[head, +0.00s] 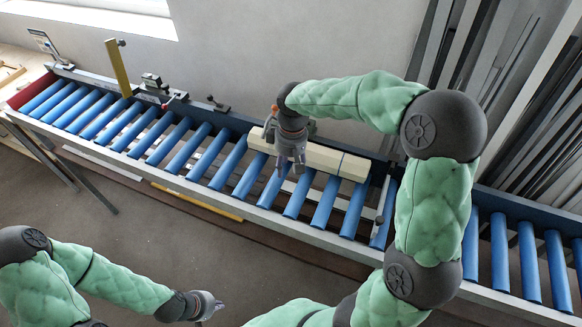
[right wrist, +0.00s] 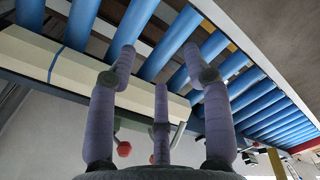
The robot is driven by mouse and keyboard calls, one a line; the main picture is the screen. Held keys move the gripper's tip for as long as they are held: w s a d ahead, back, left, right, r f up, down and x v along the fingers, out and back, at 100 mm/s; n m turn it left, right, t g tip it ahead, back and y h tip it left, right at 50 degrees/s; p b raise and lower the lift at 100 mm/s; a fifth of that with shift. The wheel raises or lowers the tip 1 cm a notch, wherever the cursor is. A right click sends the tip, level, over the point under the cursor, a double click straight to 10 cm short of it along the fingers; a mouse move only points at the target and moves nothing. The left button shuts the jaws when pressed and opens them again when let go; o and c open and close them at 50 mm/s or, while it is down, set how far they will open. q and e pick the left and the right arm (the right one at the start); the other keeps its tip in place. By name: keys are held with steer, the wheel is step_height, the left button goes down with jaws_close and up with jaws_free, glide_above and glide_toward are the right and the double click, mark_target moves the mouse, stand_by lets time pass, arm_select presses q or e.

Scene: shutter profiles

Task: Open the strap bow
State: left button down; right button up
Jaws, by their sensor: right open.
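A long cream profile or bundle (head: 330,160) lies along the blue roller conveyor, with a thin dark-blue strap (head: 341,163) around its right part. The strap also shows in the right wrist view (right wrist: 56,62). I cannot make out a bow on it. My right gripper (head: 287,168) points down over the left part of the profile, left of the strap. In the right wrist view its fingers (right wrist: 159,62) are spread, with rollers and profile beyond and nothing held. My left gripper (head: 214,306) is low at the left, away from the conveyor; its fingers are too small to read.
The blue roller conveyor (head: 170,145) runs across the view with metal side rails. A yellow upright bar (head: 119,68) and small clamps with red knobs stand along its back edge. A grey bar (head: 385,205) crosses it right of the profile. Long grey profiles (head: 500,80) lean behind.

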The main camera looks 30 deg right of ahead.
steer(key=shift+c, duration=0.3)
steer(key=shift+w+a+f, duration=0.1)
steer(key=shift+w, duration=0.05)
steer(key=c, duration=0.5)
steer(key=shift+w+a+f, duration=0.25)
steer(key=shift+a, duration=0.15)
jaws_close()
steer(key=w+a+f+m+t+y+b, duration=0.2)
steer(key=w+a+f+m+t, duration=0.1)
steer(key=w+a+t, duration=0.9)
steer(key=s+d+r+m+t+h+b, duration=0.1)
steer(key=s+d+r+m+t+h, duration=0.15)
steer(key=d+h, duration=0.35)
steer(key=s+d+r+m+t+h+b, duration=0.1)
steer(key=d+m+h, duration=0.3)
steer(key=d+h, duration=0.2)
steer(key=p+x, duration=0.2)
steer(key=x, duration=1.2)
steer(key=shift+f, duration=0.45)
